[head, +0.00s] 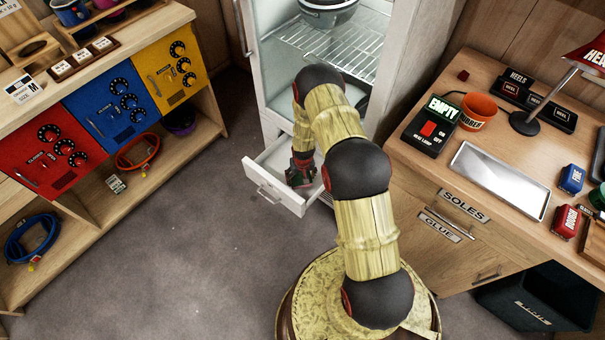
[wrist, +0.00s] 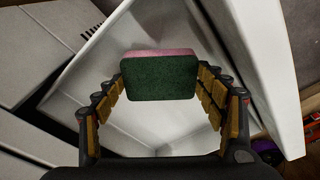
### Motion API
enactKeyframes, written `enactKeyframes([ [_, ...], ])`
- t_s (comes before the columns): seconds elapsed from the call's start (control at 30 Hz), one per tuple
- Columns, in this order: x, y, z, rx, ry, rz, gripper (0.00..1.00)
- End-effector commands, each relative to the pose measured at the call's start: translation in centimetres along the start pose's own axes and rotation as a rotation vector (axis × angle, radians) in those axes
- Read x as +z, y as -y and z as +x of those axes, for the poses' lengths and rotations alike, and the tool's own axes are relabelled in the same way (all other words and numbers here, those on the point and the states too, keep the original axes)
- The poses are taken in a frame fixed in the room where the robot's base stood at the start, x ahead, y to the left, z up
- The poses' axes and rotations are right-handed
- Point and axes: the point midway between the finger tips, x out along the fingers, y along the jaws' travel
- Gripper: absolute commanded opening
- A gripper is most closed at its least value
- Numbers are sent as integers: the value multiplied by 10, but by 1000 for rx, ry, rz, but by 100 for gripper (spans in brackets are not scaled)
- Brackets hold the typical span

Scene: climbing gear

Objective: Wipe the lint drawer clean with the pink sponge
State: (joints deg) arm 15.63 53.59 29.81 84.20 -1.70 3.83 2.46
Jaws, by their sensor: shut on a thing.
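The lint drawer (head: 275,195) is a white drawer pulled out low on the white cabinet in the head view. In the wrist view its pale inside (wrist: 160,125) shows below and around the sponge. The pink sponge (wrist: 165,53) has a dark green face toward the wrist camera and a pink edge along the top. My gripper (wrist: 160,82) is shut on the sponge, with a finger at each side of it. In the head view my gripper (head: 302,172) is at the open drawer, and the arm partly covers it. Whether the sponge touches the drawer floor cannot be told.
The cabinet (head: 395,60) stands open above the drawer, with a wire shelf (head: 325,50) inside. A wooden bench (head: 400,150) with a metal tray (head: 500,180) stands at right. Shelving with coloured panels (head: 110,100) stands at left. The grey floor (head: 190,240) between is clear.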

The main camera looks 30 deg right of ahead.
Motion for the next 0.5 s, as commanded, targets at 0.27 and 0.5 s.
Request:
enactKeyframes([
  [0.27, -11, 3, -26, 0, -1, -1, 51],
  [0.5, -14, 4, -32, 0, 0, -2, 51],
])
